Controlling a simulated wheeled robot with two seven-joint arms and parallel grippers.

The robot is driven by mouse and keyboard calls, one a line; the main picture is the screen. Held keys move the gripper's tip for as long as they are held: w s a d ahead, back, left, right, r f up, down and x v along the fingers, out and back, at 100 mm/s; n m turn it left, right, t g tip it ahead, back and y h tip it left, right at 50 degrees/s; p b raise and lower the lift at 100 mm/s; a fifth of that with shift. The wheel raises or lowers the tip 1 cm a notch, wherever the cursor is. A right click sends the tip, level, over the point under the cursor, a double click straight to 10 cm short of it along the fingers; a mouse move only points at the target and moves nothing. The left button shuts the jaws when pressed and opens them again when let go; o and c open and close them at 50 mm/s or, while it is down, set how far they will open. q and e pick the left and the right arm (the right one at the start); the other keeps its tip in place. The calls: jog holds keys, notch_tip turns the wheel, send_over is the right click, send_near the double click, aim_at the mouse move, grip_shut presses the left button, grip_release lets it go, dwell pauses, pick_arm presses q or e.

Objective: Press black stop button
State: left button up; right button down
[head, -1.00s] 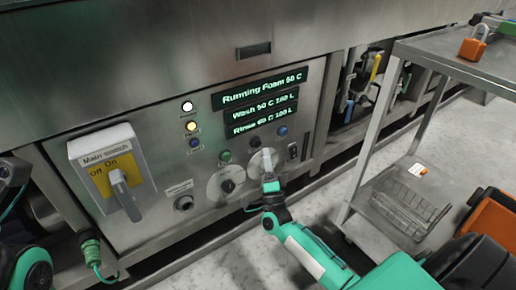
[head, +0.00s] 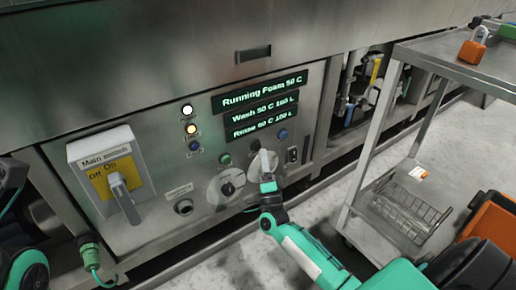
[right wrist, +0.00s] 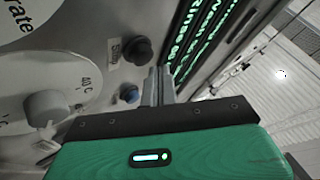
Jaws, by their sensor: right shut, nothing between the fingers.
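The black stop button (head: 255,145) is a small round knob on the steel control panel, in the row between a green button (head: 225,158) and a blue button (head: 282,134). In the right wrist view the black button (right wrist: 137,50) stands beside a small label, with a blue button (right wrist: 130,94) below it. My right gripper (head: 264,157) is shut and empty, its tips close to the panel just below and right of the black button. In the right wrist view its fingers (right wrist: 158,78) show right of the button; contact cannot be told. My left gripper is out of view.
The main switch (head: 112,172) with its handle is on the panel's left. Green-lit displays (head: 260,105) sit above the buttons, round dials (head: 226,186) below. A steel cart (head: 425,58) carrying an orange padlock (head: 472,48) stands at right. Floor between is clear.

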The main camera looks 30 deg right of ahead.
dwell(0.8)
dwell(0.4)
jog(key=shift+w, duration=0.2)
jog(key=shift+w, duration=0.25)
jog(key=shift+w, duration=0.15)
dwell(0.4)
